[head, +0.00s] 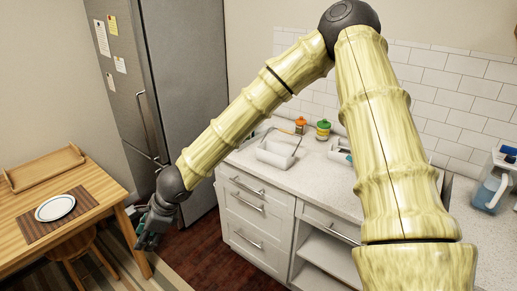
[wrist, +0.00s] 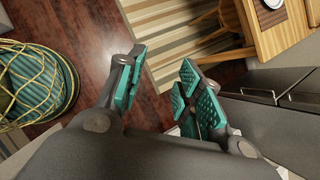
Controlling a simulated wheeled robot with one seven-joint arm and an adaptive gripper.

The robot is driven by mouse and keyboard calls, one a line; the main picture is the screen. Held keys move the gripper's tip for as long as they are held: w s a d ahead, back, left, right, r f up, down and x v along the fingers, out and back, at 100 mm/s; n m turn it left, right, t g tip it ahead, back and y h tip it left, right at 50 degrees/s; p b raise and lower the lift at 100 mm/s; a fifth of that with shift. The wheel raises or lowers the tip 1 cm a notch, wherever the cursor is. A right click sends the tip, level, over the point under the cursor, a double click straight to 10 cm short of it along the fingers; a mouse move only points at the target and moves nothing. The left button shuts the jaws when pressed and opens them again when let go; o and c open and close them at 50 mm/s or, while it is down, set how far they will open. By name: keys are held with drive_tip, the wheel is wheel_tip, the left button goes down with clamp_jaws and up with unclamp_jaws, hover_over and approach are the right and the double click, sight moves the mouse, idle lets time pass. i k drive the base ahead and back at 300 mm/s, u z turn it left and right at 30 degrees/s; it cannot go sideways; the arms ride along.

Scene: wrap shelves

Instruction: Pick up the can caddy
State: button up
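A pale grey caddy with a thin raised handle (head: 279,150) stands on the counter, left of my upper arm; I take it for the can caddy. I cannot tell what it holds. My gripper (head: 150,236) hangs low at the left, between the table and the counter, well away from the caddy. In the wrist view my gripper (wrist: 160,88) has its teal-padded fingers spread apart with nothing between them. The caddy does not show in the wrist view.
An orange-topped jar (head: 301,125) and a green jar with a yellow lid (head: 323,130) stand behind the caddy. The counter (head: 330,180) is bare in front. A wooden table (head: 20,205) bears a plate (head: 55,208). A teal basket (wrist: 38,85) stands on the floor.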

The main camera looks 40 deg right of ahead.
sight(275, 155)
drive_tip(key=z, duration=0.05)
drive_tip(key=i, duration=1.4)
drive_tip(key=z, duration=1.75)
drive_tip(key=i, duration=0.5)
drive_tip(key=z, duration=0.05)
